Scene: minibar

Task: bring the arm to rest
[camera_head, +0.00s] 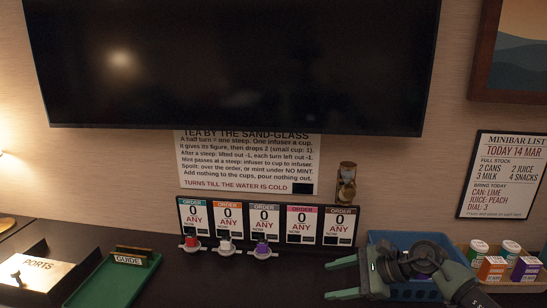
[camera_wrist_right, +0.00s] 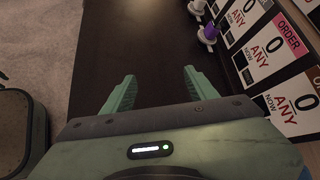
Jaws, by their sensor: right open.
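My right gripper (camera_head: 343,277) is in the lower right of the head view, with its two green fingers pointing left. It is open, and nothing shows between its fingers. In the right wrist view its fingers (camera_wrist_right: 158,90) are spread apart above the dark counter (camera_wrist_right: 145,50). The arm passes in front of a blue crate (camera_head: 378,240) and hides part of it. My left gripper is in neither view.
A row of order cards (camera_head: 265,220) stands at the back, with several small infusers before it. A green tray (camera_head: 110,283) and a PORTS box (camera_head: 40,270) lie left. Small cartons (camera_head: 493,268) stand right. The middle counter is clear.

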